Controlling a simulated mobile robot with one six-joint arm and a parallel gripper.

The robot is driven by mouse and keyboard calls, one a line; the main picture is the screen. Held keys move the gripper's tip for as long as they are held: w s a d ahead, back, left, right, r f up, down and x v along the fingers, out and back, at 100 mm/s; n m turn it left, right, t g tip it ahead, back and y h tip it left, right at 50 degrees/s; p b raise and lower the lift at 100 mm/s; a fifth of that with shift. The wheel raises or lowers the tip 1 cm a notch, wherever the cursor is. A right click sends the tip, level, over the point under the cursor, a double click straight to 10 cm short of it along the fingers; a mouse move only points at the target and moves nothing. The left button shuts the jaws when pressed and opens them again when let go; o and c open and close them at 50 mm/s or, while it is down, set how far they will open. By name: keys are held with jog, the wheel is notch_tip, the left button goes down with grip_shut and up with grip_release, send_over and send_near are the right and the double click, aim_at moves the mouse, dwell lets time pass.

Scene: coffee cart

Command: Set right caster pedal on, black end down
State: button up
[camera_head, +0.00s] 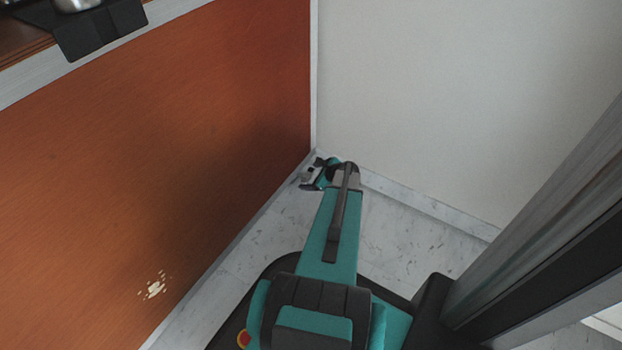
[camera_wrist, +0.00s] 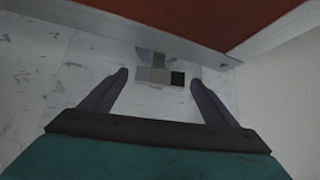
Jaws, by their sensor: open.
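The caster pedal (camera_wrist: 155,75) shows in the wrist view as a small grey bar with a black end (camera_wrist: 178,78) at the picture's right. It sits low under the cart's bottom edge, in front of a grey caster part (camera_wrist: 150,56). I cannot tell from this angle how far either end is tilted. My gripper (camera_wrist: 158,80) is open, one finger on each side of the pedal in the picture, with visible gaps and nothing held. In the head view my gripper (camera_head: 313,174) is low in the corner by the cart; the pedal cannot be made out there.
The cart's orange panel (camera_head: 170,150) with its pale metal edge fills the left. A white wall (camera_head: 460,90) with a baseboard closes the corner behind my gripper. A grey metal post (camera_head: 540,200) stands at right. Bare marble floor (camera_head: 405,235) lies between. A dark tray (camera_head: 100,28) is on the cart top.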

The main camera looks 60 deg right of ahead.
jog(key=shift+w+f, duration=0.15)
jog(key=c, duration=1)
jog(key=shift+a, duration=0.1)
jog(key=shift+c, duration=0.3)
